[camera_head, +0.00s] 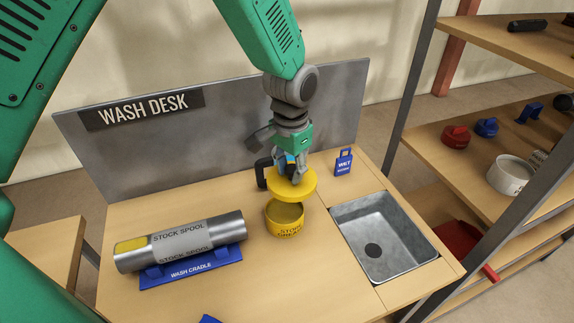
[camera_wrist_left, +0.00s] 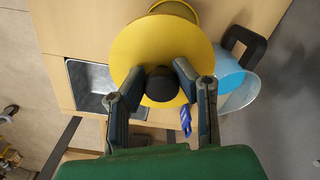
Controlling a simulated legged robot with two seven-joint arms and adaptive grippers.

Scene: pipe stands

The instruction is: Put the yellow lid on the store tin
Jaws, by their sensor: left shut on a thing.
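The yellow lid (camera_head: 292,186) is a round disc with a dark knob, seen from above in the left wrist view (camera_wrist_left: 140,60). My left gripper (camera_head: 292,174) is shut on the lid's knob (camera_wrist_left: 161,84). It holds the lid above and slightly behind the store tin. The yellow store tin (camera_head: 286,222) stands open on the wash desk, its dark lettering facing front. The lid overlaps the tin's far rim in the head view and looks apart from it. In the left wrist view, only a part of the tin's rim (camera_wrist_left: 178,8) shows past the lid. My right gripper is not in view.
A steel sink (camera_head: 385,238) lies right of the tin. A stock spool (camera_head: 180,243) rests on a blue wash cradle (camera_head: 192,270) at left. A black-handled mug (camera_head: 262,173) and a blue WET tag (camera_head: 344,163) stand behind.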

